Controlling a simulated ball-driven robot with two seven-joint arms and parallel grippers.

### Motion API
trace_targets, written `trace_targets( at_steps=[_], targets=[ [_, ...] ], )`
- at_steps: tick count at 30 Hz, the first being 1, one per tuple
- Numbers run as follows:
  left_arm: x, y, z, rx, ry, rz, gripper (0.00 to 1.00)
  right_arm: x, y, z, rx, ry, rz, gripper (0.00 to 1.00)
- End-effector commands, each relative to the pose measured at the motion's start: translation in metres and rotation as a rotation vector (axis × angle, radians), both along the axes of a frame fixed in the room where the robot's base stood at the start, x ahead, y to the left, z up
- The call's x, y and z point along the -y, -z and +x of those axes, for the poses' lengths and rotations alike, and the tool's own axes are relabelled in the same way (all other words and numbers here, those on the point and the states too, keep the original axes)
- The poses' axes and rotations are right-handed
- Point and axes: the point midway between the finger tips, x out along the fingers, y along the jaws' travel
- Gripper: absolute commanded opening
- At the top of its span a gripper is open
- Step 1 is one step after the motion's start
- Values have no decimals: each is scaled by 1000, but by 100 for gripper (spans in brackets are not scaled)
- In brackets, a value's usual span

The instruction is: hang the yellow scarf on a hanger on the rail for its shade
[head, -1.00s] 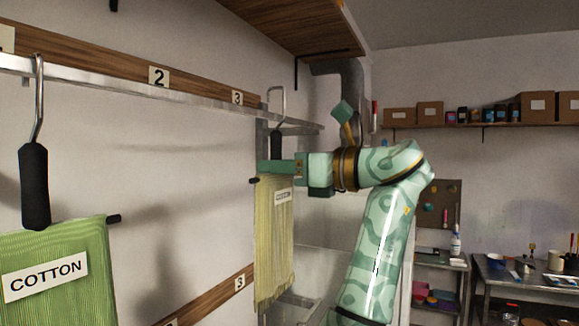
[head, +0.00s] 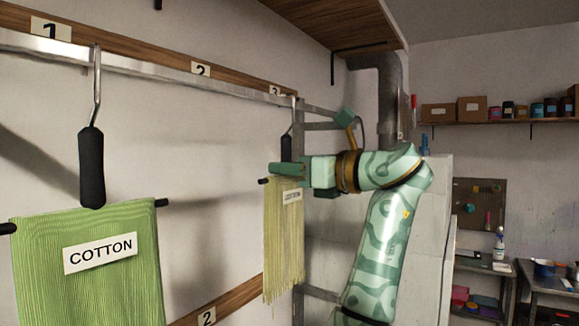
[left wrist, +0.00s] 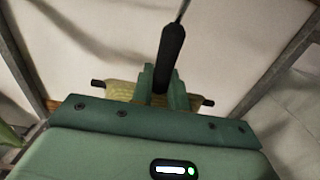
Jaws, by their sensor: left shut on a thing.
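The yellow scarf (head: 284,245) hangs from a hanger with a black grip (head: 286,148) and a thin wire hook. My left gripper (head: 284,168) is shut on this grip; in the left wrist view the grip (left wrist: 171,50) stands between the fingers (left wrist: 160,85), with the scarf (left wrist: 120,90) behind them. The hook overlaps the far part of the metal rail (head: 180,78) in the head view; I cannot tell whether it is over the rail or in front of it. My right gripper is not in view.
A green scarf (head: 85,270) labelled COTTON hangs on another hanger (head: 91,165) from the rail at the left. Number signs 1 (head: 50,28), 2 (head: 201,70) and 3 (head: 275,90) run along the wall board. A wooden shelf (head: 330,20) is overhead.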

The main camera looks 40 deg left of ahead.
Motion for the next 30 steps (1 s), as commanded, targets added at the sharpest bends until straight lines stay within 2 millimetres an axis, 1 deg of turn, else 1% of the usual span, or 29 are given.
trace_targets(
  at_steps=[9,10,12,20,23,26,29,30],
  targets=[
    [0,1,0,1,0,0,0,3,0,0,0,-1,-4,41],
    [0,1,0,1,0,0,24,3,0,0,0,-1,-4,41],
    [0,1,0,1,0,0,41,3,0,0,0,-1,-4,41],
    [0,1,0,0,1,0,41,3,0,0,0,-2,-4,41],
    [5,2,1,0,2,-1,41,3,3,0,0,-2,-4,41],
    [20,3,3,-1,5,-1,41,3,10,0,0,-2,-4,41],
    [44,4,6,-2,6,-1,41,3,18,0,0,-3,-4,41],
    [55,5,7,-1,7,0,41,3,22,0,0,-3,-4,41]
  ],
)
